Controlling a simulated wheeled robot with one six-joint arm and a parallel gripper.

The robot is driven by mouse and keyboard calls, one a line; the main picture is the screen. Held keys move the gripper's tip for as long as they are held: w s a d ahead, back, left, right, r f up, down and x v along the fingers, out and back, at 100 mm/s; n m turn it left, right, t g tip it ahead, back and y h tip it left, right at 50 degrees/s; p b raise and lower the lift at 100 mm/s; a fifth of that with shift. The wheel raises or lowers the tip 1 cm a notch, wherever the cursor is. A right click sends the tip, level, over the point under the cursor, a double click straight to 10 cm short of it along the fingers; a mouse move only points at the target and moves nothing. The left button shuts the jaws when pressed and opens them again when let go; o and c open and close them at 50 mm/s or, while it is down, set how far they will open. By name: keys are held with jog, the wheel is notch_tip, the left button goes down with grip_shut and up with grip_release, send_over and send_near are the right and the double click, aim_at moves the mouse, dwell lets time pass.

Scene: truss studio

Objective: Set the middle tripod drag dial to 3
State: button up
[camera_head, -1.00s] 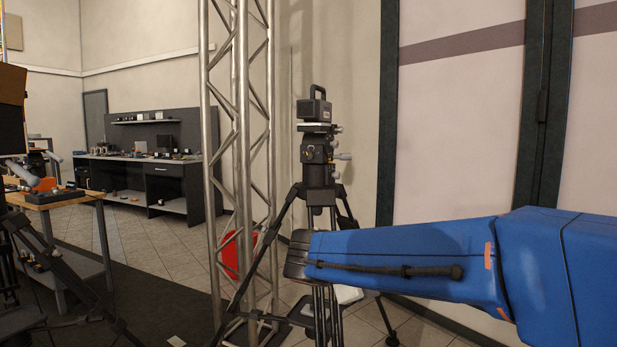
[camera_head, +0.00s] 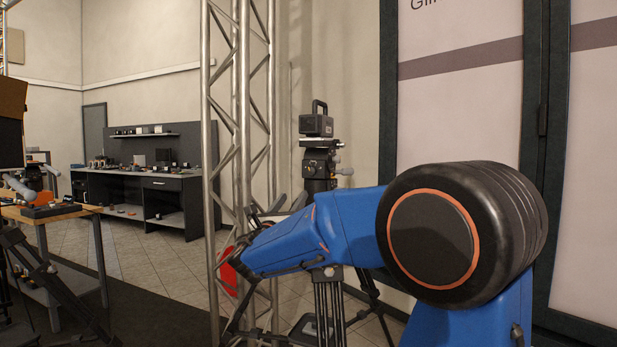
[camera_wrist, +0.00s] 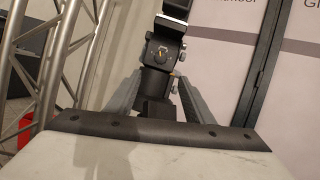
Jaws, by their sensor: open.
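The tripod (camera_head: 319,160) stands beyond my arm in the head view, with a dark handled camera (camera_head: 316,122) on top. In the wrist view its head fills the upper middle. A round dark dial (camera_wrist: 159,53) with an orange-yellow pointer faces me there; its numbers are too small to read. A second small yellow mark (camera_wrist: 173,74) shows lower on the head. My gripper (camera_wrist: 158,92) is open, its grey fingers to either side of the tripod's lower column in the picture. Nothing is between them in grip, and the dial lies above the fingertips. In the head view my arm hides the tripod's middle.
A metal truss (camera_head: 240,150) stands left of the tripod, close to my arm, and shows at left in the wrist view. A red object (camera_head: 228,272) is behind it. Wall panels (camera_head: 460,90) lie right. A wooden workbench (camera_head: 60,210) and dark desk (camera_head: 150,190) are left.

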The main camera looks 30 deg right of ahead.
aim_at(310, 172)
jog(key=x, duration=1.6)
jog(key=shift+s, duration=0.1)
jog(key=c, duration=1)
